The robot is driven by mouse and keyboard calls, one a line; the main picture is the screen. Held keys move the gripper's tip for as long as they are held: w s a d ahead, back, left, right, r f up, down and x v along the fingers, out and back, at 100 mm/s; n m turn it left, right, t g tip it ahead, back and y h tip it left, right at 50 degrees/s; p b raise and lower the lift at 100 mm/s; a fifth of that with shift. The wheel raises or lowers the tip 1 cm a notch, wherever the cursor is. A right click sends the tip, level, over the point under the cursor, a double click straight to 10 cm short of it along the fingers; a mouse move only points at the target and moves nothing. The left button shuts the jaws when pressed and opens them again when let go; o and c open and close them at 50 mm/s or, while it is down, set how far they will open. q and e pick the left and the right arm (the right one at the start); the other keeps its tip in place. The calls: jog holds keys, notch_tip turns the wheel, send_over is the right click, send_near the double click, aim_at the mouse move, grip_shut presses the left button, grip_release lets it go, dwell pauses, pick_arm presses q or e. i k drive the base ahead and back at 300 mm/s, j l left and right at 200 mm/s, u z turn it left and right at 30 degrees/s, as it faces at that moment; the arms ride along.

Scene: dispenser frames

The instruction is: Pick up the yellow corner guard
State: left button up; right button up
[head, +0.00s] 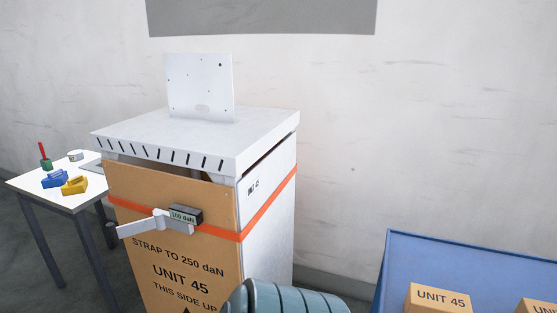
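The yellow corner guard (75,186) lies on the small white side table (32,184) at the left of the head view, near its right part. A similar blue piece (55,178) lies close beside it on the left; I cannot tell whether they touch. Neither of my grippers shows in the head view, and no gripper is seen at the yellow corner guard.
A tall white and tan unit (185,275) with an orange strap (268,208) and a tensioner (155,223) stands right of the table. A red-handled tool in a green holder (45,162) and a roll (76,156) sit behind the guards. A blue-walled bin (440,255) holds boxes at right.

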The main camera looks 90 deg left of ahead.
aim_at(78, 185)
jog(key=u, duration=4.25)
jog(key=l, duration=0.75)
jog(key=k+u, duration=0.05)
